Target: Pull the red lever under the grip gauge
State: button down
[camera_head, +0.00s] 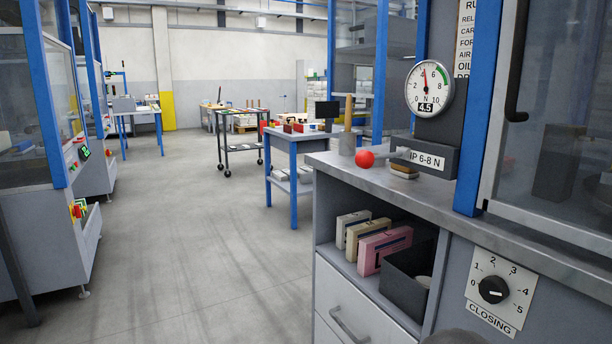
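The grip gauge (429,88) is a round white dial with a green arc on its right side, fixed to a dark upright at the right. Its red needle points near 4 to 5, and a small display below reads 4.5. A partly hidden sign (425,158) below it ends in "IP 6-8 N". A red ball (365,159) shows lower left of the gauge, just above the grey counter. It looks like the lever's knob; I cannot make out its shaft.
The counter (450,201) holds a brush-like block (403,171) right of the red ball. Below are a shelf with boxes (383,249), a dark bin (405,281), a drawer handle (348,325) and a "CLOSING" knob (493,290). The floor (190,235) at left is clear.

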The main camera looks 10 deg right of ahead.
aim_at(365, 159)
jog(key=u, duration=0.55)
jog(key=k, duration=0.65)
jog(key=u, duration=0.15)
